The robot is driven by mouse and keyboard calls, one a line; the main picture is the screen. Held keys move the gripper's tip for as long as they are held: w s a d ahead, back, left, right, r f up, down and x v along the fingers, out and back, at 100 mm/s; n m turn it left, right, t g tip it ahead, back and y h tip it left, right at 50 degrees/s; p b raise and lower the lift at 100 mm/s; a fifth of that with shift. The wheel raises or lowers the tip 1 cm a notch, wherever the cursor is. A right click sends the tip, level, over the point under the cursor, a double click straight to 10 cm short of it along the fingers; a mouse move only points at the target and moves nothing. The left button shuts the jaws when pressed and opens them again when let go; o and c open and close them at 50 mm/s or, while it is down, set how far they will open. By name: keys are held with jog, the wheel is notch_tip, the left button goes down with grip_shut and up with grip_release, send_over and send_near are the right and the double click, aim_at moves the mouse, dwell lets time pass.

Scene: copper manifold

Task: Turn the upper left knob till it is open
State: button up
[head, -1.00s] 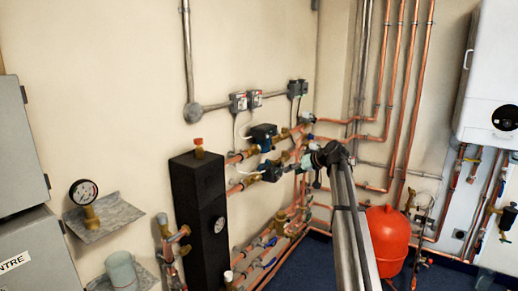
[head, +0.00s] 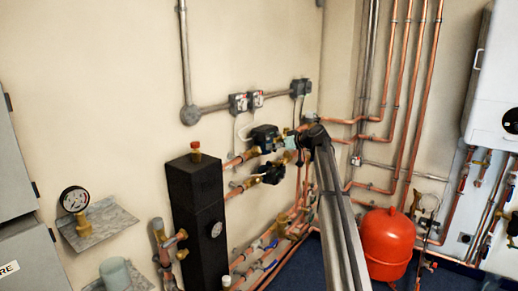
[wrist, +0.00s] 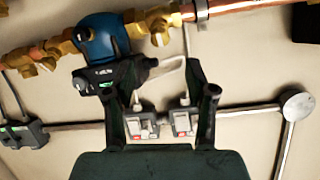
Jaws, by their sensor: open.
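The copper manifold runs along the wall, with an upper pipe (head: 232,162) and a lower pipe (head: 236,190) carrying brass fittings and dark pump or actuator bodies. The upper dark body (head: 264,137) is just left of my gripper (head: 291,143). In the wrist view, which looks upside down, my gripper (wrist: 162,80) is open and empty, its fingers apart. A blue round body with a black box (wrist: 95,40) is at the left finger. Brass fittings (wrist: 158,24) lie beyond the fingertips. I cannot tell which part is the upper left knob; its opening state is unclear.
Two grey switch boxes (head: 246,102) and a conduit (head: 212,107) are on the wall above the pipes. A tall black block (head: 198,215) stands left of the pipes. A red tank (head: 387,240) stands on the floor at right, with vertical copper pipes behind it.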

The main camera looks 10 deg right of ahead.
aim_at(259, 149)
jog(key=p+x, duration=0.2)
jog(key=x, duration=0.7)
jog(key=shift+w+a+f, duration=0.15)
jog(key=shift+w+a, duration=0.05)
jog(key=shift+w, duration=0.1)
grip_shut()
